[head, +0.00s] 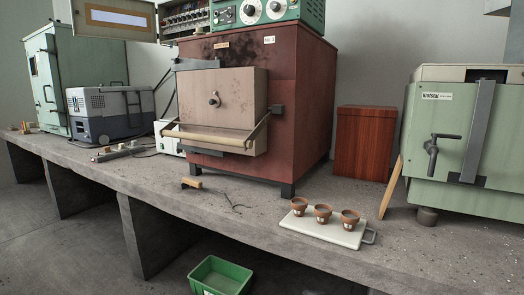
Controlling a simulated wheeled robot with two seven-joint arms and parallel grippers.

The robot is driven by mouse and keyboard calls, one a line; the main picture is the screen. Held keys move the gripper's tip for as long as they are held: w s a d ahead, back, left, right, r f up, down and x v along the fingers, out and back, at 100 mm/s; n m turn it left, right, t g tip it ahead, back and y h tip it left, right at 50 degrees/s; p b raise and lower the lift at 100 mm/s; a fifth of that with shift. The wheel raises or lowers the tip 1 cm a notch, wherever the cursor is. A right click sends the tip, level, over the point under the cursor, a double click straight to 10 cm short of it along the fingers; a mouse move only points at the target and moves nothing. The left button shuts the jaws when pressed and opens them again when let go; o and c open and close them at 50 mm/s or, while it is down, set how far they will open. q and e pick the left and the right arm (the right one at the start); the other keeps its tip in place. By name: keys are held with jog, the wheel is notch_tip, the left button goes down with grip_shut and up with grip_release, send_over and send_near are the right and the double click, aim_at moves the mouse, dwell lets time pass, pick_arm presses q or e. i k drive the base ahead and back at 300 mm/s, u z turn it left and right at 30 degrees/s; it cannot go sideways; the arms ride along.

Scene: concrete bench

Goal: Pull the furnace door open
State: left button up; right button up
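The red-brown furnace (301,110) stands on the bench near the middle of the head view, with green control units on top. Its thick beige door (240,92) covers the front and sits against the body, with no open gap that I can see. A long pale bar handle (205,136) runs across the low front of the door, held out on dark brackets at both ends. A small dark knob or peephole (214,100) is at the door's middle. Neither of my grippers is in view.
A white board (327,231) with three small clay pots lies front right of the furnace. A wooden-handled tool (193,183) lies in front of it. A reddish box (363,143) and a green kiln (456,145) stand right. A green bin (220,275) is on the floor.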

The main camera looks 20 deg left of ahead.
aim_at(241, 92)
jog(key=u, duration=1.3)
jog(key=i, duration=0.65)
jog(key=z, duration=1.85)
